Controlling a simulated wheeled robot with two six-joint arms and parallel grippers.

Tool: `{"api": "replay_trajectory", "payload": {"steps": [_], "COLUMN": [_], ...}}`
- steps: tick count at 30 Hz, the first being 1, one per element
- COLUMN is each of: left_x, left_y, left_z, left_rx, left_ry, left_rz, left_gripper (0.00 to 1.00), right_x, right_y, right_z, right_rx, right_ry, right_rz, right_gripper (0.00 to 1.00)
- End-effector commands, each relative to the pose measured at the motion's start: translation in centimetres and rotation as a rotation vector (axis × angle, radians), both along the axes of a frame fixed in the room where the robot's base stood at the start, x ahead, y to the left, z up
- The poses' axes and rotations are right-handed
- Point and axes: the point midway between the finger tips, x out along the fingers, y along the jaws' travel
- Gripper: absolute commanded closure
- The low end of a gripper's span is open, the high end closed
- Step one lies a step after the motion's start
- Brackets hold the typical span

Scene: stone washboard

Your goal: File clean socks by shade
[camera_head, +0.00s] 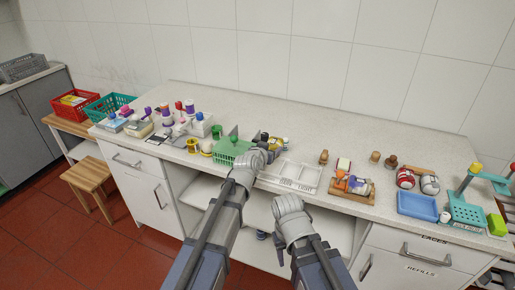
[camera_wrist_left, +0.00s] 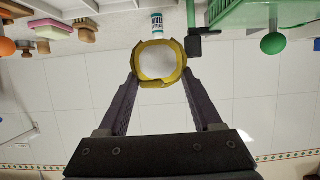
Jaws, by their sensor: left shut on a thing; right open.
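My left gripper (camera_head: 265,148) is over the counter, behind the white divided tray (camera_head: 308,178) lettered along its front, which reads roughly dark to light. In the left wrist view it is shut on a yellow round thing with a whitish centre (camera_wrist_left: 160,82). I cannot tell whether this is a sock. My right gripper (camera_head: 289,203) is at the counter's front edge, below the tray, open, with its fingers hard to make out. Red-and-white (camera_head: 405,178) and grey (camera_head: 430,184) rolled bundles, possibly socks, lie on the right.
A green basket (camera_head: 232,150) stands left of my left gripper, with a yellow mug (camera_head: 192,145) beyond it. A wooden tray (camera_head: 351,190) with small items and a blue tray (camera_head: 417,206) lie to the right. The counter's back strip is mostly clear.

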Motion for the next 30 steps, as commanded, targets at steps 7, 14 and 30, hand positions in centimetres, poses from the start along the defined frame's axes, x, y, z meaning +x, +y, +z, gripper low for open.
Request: {"api": "replay_trajectory", "payload": {"steps": [7,14,30], "left_x": [2.2,2.1,2.1], "left_y": [0.0,0.0,0.0], "left_z": [-1.2,-1.8,-6.7], "left_rx": [0.0,0.0,0.0], "left_ry": [-0.001,0.0,0.0], "left_rz": [-0.005,-0.004,-0.004], "left_gripper": [0.89,0.89,0.89], "right_x": [0.0,0.0,0.0], "right_y": [0.0,0.0,0.0], "right_z": [-1.2,-1.8,-6.7], "right_rx": [0.0,0.0,0.0], "right_ry": [0.0,0.0,0.0], "right_rz": [0.0,0.0,0.0], "right_gripper": [0.5,0.5,0.5]}}
